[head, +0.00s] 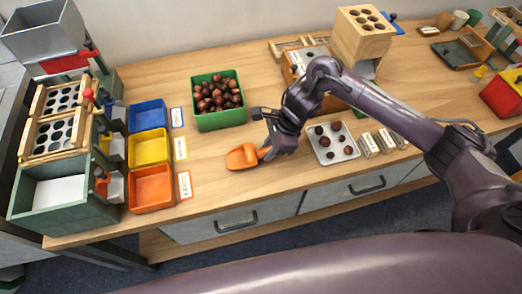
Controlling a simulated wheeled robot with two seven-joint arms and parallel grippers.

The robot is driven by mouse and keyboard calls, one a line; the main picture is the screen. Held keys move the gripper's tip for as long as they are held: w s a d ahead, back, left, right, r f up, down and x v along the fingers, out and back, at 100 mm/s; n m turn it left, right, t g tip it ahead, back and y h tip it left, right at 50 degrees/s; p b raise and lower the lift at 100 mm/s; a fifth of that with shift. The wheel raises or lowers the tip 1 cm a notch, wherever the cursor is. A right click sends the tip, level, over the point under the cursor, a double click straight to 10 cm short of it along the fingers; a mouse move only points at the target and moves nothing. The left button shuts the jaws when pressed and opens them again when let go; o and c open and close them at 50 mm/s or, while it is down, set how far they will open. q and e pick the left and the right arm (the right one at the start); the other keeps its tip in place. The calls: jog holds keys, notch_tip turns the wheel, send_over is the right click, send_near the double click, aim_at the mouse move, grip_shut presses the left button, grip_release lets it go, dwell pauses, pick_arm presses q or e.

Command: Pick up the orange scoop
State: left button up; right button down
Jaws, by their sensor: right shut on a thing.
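The orange scoop (242,157) is at the middle of the wooden table, toward the front edge, with its bowl pointing left. My right gripper (268,149) is shut on the scoop's handle end, at the scoop's right side. The fingers hide part of the handle. I cannot tell whether the scoop touches the table or is just above it. My left gripper is not in the head view.
A green bin (219,122) of chestnuts stands behind the scoop. Blue (148,113), yellow (149,149) and orange (152,189) bins stand to the left. A tray (348,154) with several chestnuts lies to the right, under my right arm. Bare table surrounds the scoop.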

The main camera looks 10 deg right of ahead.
jog(key=shift+w+r, duration=0.1)
jog(key=shift+r, duration=0.55)
notch_tip(320, 180, up, 19)
jog(key=p, duration=0.2)
jog(key=shift+f+p, duration=0.15)
jog(key=shift+p, duration=0.2)
